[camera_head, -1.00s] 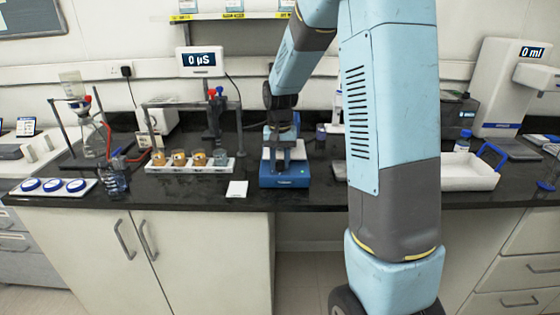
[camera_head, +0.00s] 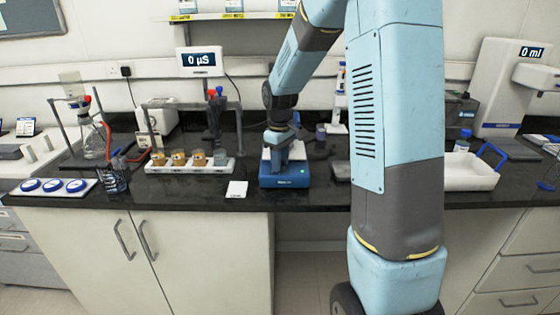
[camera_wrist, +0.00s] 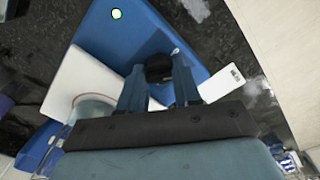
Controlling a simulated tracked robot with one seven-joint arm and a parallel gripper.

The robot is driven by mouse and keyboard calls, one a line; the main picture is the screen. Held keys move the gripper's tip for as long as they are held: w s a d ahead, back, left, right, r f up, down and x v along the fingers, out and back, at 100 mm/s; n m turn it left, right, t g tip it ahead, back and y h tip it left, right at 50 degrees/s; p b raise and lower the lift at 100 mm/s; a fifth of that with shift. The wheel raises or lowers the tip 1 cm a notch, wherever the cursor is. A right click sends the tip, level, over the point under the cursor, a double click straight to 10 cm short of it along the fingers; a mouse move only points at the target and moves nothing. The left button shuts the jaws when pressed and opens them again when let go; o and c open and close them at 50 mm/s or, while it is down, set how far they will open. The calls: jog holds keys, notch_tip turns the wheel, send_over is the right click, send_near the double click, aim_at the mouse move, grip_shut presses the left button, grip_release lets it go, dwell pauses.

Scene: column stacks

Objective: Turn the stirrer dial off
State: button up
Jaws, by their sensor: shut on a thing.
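The blue stirrer (camera_head: 285,180) with a white top plate stands near the bench's front edge in the head view. In the wrist view the stirrer (camera_wrist: 105,35) fills the upper left, with a lit green light (camera_wrist: 116,14) on its front face. My gripper (camera_wrist: 160,75) is shut on the black stirrer dial (camera_wrist: 159,66), one finger on each side of it. In the head view my gripper (camera_head: 279,142) hangs over the stirrer and the dial is hidden. A glass vessel (camera_wrist: 92,108), partly hidden by my gripper, stands on the white plate.
A white card (camera_head: 237,189) lies left of the stirrer. A rack of several cups (camera_head: 190,168) and a probe stand (camera_head: 215,120) are further left. A white tray (camera_head: 468,180) with a blue handle stands right, beyond my arm.

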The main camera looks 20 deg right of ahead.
jog(key=n, duration=0.7)
jog(key=shift+w+r, duration=0.15)
dwell(0.4)
jog(key=o, duration=0.8)
jog(key=shift+c, duration=0.2)
notch_tip(320, 180, up, 14)
jog(key=shift+f, duration=0.25)
